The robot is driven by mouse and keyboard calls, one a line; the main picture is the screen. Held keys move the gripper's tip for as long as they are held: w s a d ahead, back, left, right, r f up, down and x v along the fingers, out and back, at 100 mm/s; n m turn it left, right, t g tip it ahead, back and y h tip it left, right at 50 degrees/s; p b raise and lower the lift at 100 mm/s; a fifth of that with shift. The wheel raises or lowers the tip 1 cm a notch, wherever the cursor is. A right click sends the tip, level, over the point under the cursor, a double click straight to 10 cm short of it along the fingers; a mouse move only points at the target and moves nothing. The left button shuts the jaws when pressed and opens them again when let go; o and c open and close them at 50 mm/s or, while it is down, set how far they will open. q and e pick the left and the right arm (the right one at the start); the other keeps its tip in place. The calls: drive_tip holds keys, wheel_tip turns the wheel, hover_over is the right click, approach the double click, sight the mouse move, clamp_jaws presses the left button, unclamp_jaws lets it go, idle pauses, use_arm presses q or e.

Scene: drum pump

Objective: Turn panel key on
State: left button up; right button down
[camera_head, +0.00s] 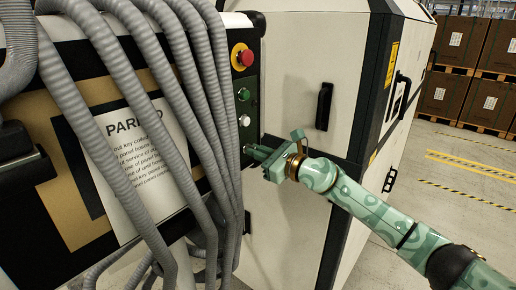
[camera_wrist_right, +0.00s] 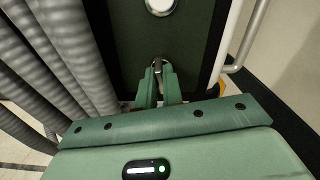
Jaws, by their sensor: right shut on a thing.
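The control panel (camera_head: 249,78) is a narrow dark strip on the side of the machine. My right gripper (camera_head: 254,151) reaches its lower part from the right. In the right wrist view, the gripper (camera_wrist_right: 158,88) has its two green fingers closed around a small metallic panel key (camera_wrist_right: 157,66) at the panel face. The key is mostly hidden between the fingertips, so its turn angle is hard to tell. In the head view the fingers cover the key. My left gripper is not in view.
Above the key are a red emergency button (camera_head: 242,57) on yellow, a green button (camera_head: 243,94) and a white button (camera_head: 244,120). Thick grey hoses (camera_head: 184,95) hang close left of the panel, partly over a paper notice (camera_head: 140,165). A pale cabinet (camera_head: 305,60) stands right.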

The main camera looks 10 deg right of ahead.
drive_tip(key=shift+w+d+m+p, duration=0.1)
drive_tip(key=shift+m+p, duration=1.05)
drive_tip(key=shift+m, duration=0.95)
drive_tip(key=shift+w+d+m+p, duration=0.1)
drive_tip(key=shift+m+p, duration=1)
drive_tip(key=shift+m, duration=1)
drive_tip(key=c, duration=1.5)
unclamp_jaws()
drive_tip(key=shift+c, duration=0.2)
drive_tip(key=b+v, duration=0.2)
drive_tip(key=v, duration=1.4)
drive_tip(key=shift+s, duration=0.25)
